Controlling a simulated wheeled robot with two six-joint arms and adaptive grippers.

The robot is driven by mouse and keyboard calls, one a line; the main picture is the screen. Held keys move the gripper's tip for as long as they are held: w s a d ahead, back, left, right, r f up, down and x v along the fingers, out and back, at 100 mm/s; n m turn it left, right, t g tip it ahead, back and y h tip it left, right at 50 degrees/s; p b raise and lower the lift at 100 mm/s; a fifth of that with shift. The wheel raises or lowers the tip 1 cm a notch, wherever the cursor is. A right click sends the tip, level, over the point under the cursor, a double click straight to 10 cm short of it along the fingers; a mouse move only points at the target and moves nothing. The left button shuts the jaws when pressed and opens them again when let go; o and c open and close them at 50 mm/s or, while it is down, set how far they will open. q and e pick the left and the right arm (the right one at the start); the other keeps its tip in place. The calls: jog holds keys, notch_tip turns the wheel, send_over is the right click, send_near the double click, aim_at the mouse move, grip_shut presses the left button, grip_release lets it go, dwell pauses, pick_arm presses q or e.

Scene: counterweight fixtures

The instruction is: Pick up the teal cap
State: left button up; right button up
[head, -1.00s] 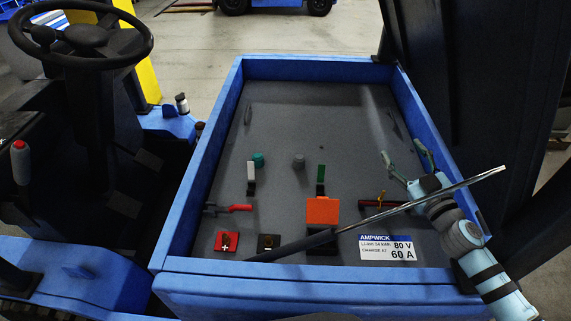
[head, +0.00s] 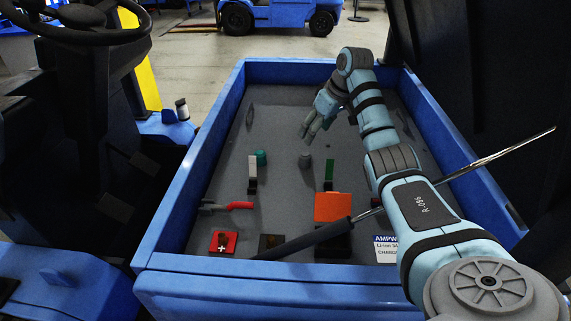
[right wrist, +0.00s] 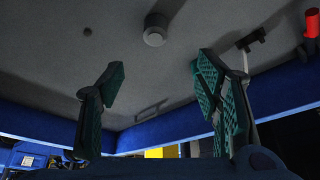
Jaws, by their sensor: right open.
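The teal cap (head: 261,157) stands on the dark grey floor of the blue tray, just right of a white lever (head: 253,168) in the head view. My right gripper (head: 315,132) is open and empty above the tray, to the right of the cap and farther back, apart from it. My left gripper is not in view.
A grey knob (head: 305,160) stands between the cap and a green lever (head: 329,170); it also shows in the right wrist view (right wrist: 155,37). A red-handled lever (head: 240,205), an orange block (head: 332,207) and a long rod (head: 470,175) lie nearer. The blue tray wall (head: 290,70) surrounds them.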

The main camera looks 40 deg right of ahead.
aim_at(306, 155)
jog(key=b+x, duration=0.1)
jog(key=x, duration=0.7)
jog(key=shift+w+d, duration=0.1)
jog(key=b+x, duration=0.1)
jog(key=x, duration=0.1)
jog(key=s+b+x, duration=0.1)
jog(key=x, duration=0.2)
jog(key=shift+d+f+b, duration=0.2)
jog(key=shift+f+b, duration=0.1)
jog(key=shift+w, duration=0.15)
jog(key=c, duration=1)
